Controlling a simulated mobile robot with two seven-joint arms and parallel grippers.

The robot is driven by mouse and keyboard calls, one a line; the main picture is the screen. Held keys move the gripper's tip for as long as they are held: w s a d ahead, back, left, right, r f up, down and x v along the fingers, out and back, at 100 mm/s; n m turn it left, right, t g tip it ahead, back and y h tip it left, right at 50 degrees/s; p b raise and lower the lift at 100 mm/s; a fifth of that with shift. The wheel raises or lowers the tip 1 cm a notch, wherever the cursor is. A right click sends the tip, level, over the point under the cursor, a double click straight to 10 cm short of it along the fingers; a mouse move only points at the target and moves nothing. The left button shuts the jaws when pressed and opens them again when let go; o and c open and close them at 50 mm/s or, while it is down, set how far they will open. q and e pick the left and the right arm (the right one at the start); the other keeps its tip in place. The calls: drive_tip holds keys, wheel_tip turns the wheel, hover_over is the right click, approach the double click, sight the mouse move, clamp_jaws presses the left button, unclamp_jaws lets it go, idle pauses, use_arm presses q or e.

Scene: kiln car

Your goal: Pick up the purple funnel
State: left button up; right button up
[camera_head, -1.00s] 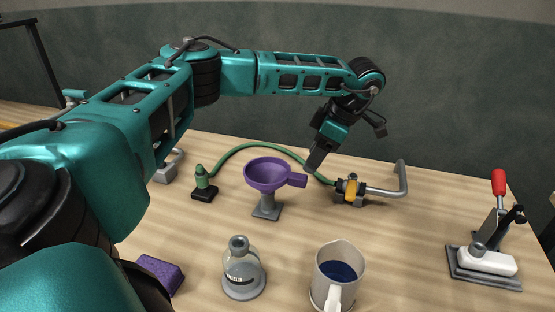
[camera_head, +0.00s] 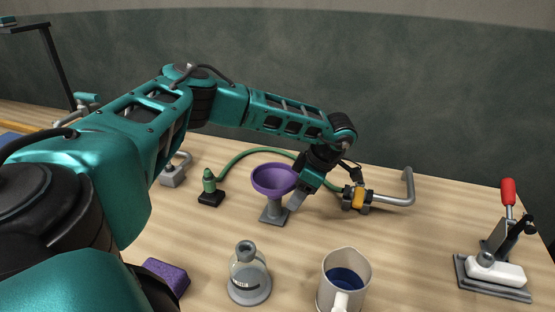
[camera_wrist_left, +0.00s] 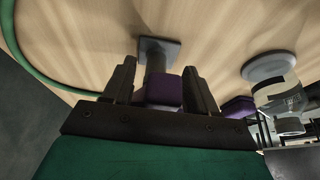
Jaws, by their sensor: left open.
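The purple funnel (camera_head: 273,180) sits in a grey stand (camera_head: 273,215) on the wooden table, bowl facing up. My left gripper (camera_head: 297,201) is at the funnel's right side and hides its handle in the head view. In the left wrist view, the fingers (camera_wrist_left: 160,90) are open. The purple handle (camera_wrist_left: 163,90) shows between them, with the grey stand beyond it. I cannot tell whether either finger touches the handle. My right gripper is not in view.
A green hose runs from a small green fitting (camera_head: 209,182) behind the funnel to a yellow valve (camera_head: 357,197). A glass bottle (camera_head: 248,275), a mug (camera_head: 343,283) and a purple sponge (camera_head: 168,276) stand in front. A red-handled clamp (camera_head: 497,260) is at the right.

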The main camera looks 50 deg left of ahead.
use_arm(q)
drive_tip(key=c, duration=1.1)
drive_tip(key=shift+o, duration=0.2)
drive_tip(key=shift+r, duration=0.15)
